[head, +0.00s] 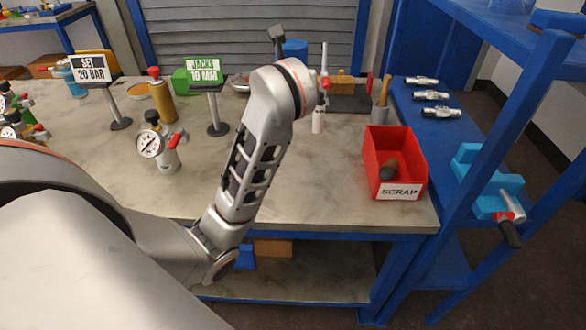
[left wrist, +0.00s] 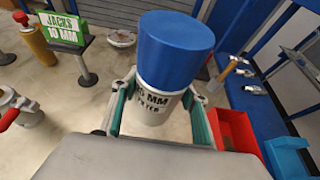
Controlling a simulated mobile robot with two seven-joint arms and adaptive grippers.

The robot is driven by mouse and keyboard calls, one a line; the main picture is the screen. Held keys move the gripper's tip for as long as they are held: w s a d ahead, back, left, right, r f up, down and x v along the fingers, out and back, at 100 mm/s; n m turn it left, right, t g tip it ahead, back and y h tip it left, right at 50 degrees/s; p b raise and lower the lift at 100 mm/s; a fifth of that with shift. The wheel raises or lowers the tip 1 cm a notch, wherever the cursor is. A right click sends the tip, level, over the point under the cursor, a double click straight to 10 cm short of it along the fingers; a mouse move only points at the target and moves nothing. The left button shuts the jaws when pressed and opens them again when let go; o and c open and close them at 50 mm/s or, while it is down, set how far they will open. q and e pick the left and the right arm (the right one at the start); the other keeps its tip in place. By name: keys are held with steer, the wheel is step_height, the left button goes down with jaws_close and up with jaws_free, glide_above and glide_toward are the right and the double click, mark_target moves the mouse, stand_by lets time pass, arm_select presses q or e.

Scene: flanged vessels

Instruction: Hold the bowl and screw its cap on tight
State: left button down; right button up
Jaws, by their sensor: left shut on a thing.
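In the left wrist view a wide blue cylinder (left wrist: 175,48) sits on top of a pale bowl-like body (left wrist: 150,108) with dark lettering, partly unreadable. My left gripper (left wrist: 158,112) has its green-padded fingers on either side of this pale body and is shut on it. I cannot tell whether the blue part is tight on the body. In the head view the blue cylinder (head: 294,49) shows just behind my left wrist, which hides the fingers and the body. My right gripper is in neither view.
A red SCRAP bin (head: 396,160) stands at the bench's right front. A pressure gauge unit (head: 152,144), a JACKS 10 MM sign (head: 204,72) and a SET 20 BAR sign (head: 90,68) stand left. Metal fittings (head: 430,95) lie on the blue shelf. The bench front centre is clear.

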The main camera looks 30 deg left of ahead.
arm_select(q)
steer(key=shift+a+r, duration=0.15)
steer(key=shift+s, duration=0.1)
steer(key=shift+f, duration=0.25)
step_height(320, 180, down, 6)
steer(key=shift+r+b, duration=0.25)
steer(key=shift+b, duration=0.9)
step_height(320, 180, down, 8)
steer(key=b, duration=0.3)
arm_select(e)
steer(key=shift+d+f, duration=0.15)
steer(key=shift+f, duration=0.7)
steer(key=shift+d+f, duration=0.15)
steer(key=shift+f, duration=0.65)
